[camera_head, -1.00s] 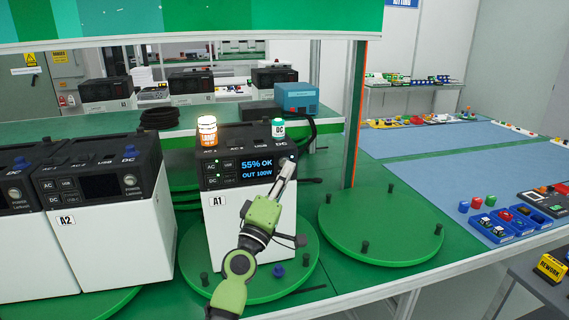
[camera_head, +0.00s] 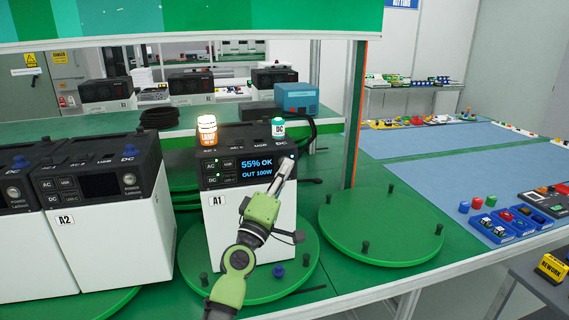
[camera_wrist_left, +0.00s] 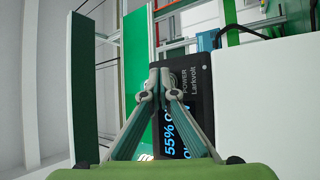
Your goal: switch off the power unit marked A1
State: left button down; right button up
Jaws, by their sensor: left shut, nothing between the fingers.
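The power unit marked A1 (camera_head: 225,232) is a white box with a black front panel, standing upright on a green turntable (camera_head: 301,262). Its screen (camera_head: 256,168) is lit and reads "55% OK, OUT 100W". An orange lamp (camera_head: 207,130) glows on its top, beside a small green-and-white "DC" piece (camera_head: 278,128). My left gripper (camera_head: 291,160) is shut and empty at the panel's upper right corner, right of the screen. In the left wrist view, the fingertips (camera_wrist_left: 160,72) are together in front of the black panel (camera_wrist_left: 198,95). They hide the spot behind them; contact cannot be told.
Power unit A2 (camera_head: 108,242) stands to the left with a dark screen, beside another unit (camera_head: 25,250). An empty green turntable (camera_head: 380,225) with black pegs lies to the right.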

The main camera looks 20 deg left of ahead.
pick_arm(q)
jog(key=shift+w+a, duration=0.1)
dwell(0.3)
jog(key=shift+s+d+p, duration=0.3)
jog(key=shift+s+d, duration=0.1)
jog(key=shift+s, duration=0.25)
jog(key=s+d+p, duration=0.1)
jog(key=s, duration=0.1)
jog(key=s+d+p, duration=0.1)
jog(key=s, duration=0.1)
jog(key=shift+d, duration=0.4)
dwell(0.7)
